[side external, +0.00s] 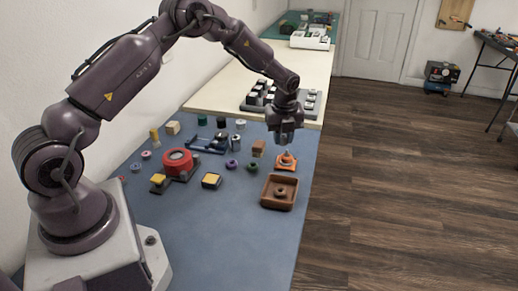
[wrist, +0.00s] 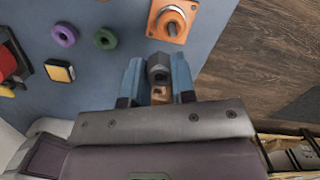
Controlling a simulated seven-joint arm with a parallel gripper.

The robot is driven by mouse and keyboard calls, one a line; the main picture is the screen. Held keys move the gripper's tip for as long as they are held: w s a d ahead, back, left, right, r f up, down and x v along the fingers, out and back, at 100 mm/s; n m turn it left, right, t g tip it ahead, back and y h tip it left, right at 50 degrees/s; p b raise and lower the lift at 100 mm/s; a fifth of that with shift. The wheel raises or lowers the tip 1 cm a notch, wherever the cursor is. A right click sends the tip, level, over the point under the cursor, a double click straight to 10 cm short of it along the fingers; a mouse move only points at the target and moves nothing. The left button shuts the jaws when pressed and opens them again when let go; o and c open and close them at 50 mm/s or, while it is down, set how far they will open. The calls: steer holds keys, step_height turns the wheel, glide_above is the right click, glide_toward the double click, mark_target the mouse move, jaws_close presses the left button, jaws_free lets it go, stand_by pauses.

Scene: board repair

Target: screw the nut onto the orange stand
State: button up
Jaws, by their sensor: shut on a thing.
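The orange stand (side external: 286,166) sits near the right edge of the blue mat. In the wrist view the stand (wrist: 156,22) is at the top, with an upright post in its middle. My gripper (wrist: 157,78) is shut on a grey nut (wrist: 158,68), held between its two blue fingers with the hole partly showing. In the side view my gripper (side external: 287,141) points down just above the stand. In the wrist view the nut appears below the stand's post and apart from it. The exact height gap is not clear.
A brown tray (side external: 265,202) with a ring in it lies in front of the stand. A red round part (side external: 177,160) stands further left. The mat's front is clear.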

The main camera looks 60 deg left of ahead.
mark_target(287, 151)
steer(key=shift+w+a+r+m, duration=0.25)
steer(key=shift+w+r+m, duration=0.7)
steer(key=shift+r, duration=0.2)
steer(key=shift+w+f, duration=0.1)
steer(key=shift+f, duration=1.8)
steer(key=shift+f, duration=1.45)
stand_by(1.1)
stand_by(0.3)
